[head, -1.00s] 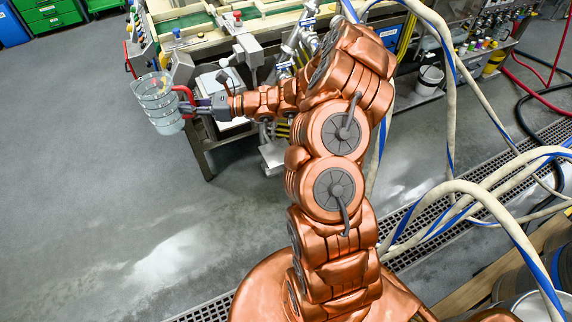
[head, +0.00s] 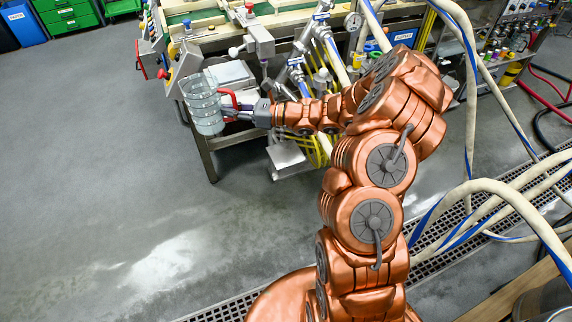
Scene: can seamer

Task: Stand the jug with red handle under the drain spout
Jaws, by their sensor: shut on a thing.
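The clear jug (head: 203,106) has a red handle (head: 229,102) on its right side. My gripper (head: 243,107) is shut on the red handle and holds the jug in the air, roughly upright, in front of the left end of the machine. The fingertips are small and partly hidden by the handle. I cannot make out the drain spout for certain among the valves and pipes on the machine's front.
The can seamer bench (head: 229,137) fills the upper middle, with a control box (head: 181,68) at its left corner. A low metal step (head: 287,158) stands below its front. Thick hoses (head: 470,110) hang at the right. The floor at left is clear.

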